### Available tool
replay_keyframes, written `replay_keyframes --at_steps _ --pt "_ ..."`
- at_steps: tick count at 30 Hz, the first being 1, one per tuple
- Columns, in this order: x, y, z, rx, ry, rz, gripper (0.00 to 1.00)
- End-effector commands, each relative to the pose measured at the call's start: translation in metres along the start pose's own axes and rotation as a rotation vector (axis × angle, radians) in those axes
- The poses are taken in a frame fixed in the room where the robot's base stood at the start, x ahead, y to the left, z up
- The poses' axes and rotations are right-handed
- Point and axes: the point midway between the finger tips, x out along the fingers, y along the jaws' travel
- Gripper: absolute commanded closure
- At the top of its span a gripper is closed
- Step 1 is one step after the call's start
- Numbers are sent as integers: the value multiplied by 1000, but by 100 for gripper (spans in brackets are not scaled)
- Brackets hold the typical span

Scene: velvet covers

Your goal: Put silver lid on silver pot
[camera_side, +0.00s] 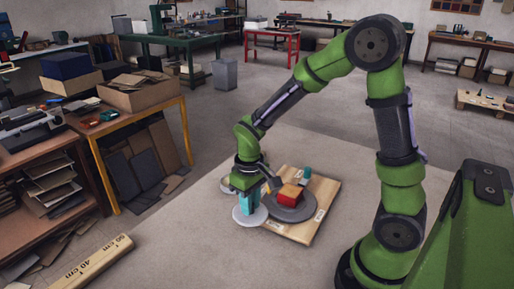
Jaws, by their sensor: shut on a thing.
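My gripper (248,201) has teal fingers and points down, just left of the wooden board. It is shut on the silver lid (240,219), a pale round disc directly under the fingers. The fingers hide the grasp point, and I cannot tell whether the disc touches the surface below. Another pale round shape (225,186) shows behind and left of my wrist, partly hidden; I cannot tell whether it is the silver pot. No pot walls can be made out clearly.
The wooden board (322,196) lies on the pale floor area, right of my gripper. It carries a dark grey round plate (298,212), a red block (290,193) and a small teal piece (305,173). Open floor lies left and in front; a measuring stick (95,262) is front left.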

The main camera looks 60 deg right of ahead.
Motion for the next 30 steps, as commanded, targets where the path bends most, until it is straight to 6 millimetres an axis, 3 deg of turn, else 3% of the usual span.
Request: replay_keyframes --at_steps 2,5,12,18,26,30 --pt "4 8 0 24 -9 2 100" --pt "2 20 -21 56 5 7 100" --pt "-20 64 -97 122 20 18 100" --pt "-48 97 -143 141 22 19 100" --pt "-79 105 -164 111 18 8 100" --pt "-62 103 -160 99 -3 -2 100"
